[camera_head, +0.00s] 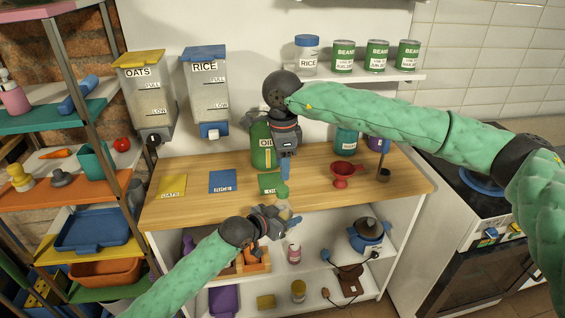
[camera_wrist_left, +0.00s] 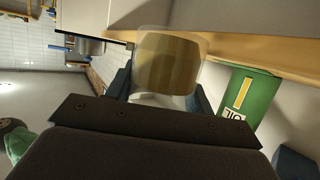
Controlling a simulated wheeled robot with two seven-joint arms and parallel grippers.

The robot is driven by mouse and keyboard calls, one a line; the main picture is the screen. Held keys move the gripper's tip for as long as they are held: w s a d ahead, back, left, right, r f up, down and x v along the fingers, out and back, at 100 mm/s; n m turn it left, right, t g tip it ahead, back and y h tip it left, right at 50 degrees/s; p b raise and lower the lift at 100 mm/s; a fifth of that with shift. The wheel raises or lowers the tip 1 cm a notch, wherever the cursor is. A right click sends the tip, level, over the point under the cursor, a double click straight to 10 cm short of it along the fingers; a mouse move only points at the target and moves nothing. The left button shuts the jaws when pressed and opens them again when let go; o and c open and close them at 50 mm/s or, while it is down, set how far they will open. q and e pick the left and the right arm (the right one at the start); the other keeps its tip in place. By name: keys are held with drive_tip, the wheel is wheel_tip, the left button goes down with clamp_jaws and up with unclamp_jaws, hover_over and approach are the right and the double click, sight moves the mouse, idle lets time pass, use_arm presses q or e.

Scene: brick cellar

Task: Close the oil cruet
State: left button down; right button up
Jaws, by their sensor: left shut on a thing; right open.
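A small pale, see-through vessel with a green top (camera_head: 282,191), apparently the oil cruet, is at the counter's front edge. My left gripper (camera_head: 284,219) is shut on it from the front. In the left wrist view, the clear cruet body (camera_wrist_left: 168,65) fills the space between the blue fingers, with a yellow-brown tone showing through. Its upper end and whether its lid is open cannot be made out. My right gripper (camera_head: 286,172) is open, pointing down just above the green top, apart from it as far as I can tell.
A green oil can (camera_head: 261,146) stands behind on the wooden counter (camera_head: 213,161); it also shows in the left wrist view (camera_wrist_left: 246,97). A red funnel (camera_head: 342,173) stands right. Yellow, blue and green label cards lie on the counter. A shelf unit (camera_head: 97,104) is left, a stove right.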

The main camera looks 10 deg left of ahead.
sight(282, 188)
drive_tip(key=shift+f, duration=0.1)
drive_tip(key=shift+f, duration=3.9)
clamp_jaws()
drive_tip(key=shift+o, duration=0.3)
unclamp_jaws()
wheel_tip(282, 188, up, 12)
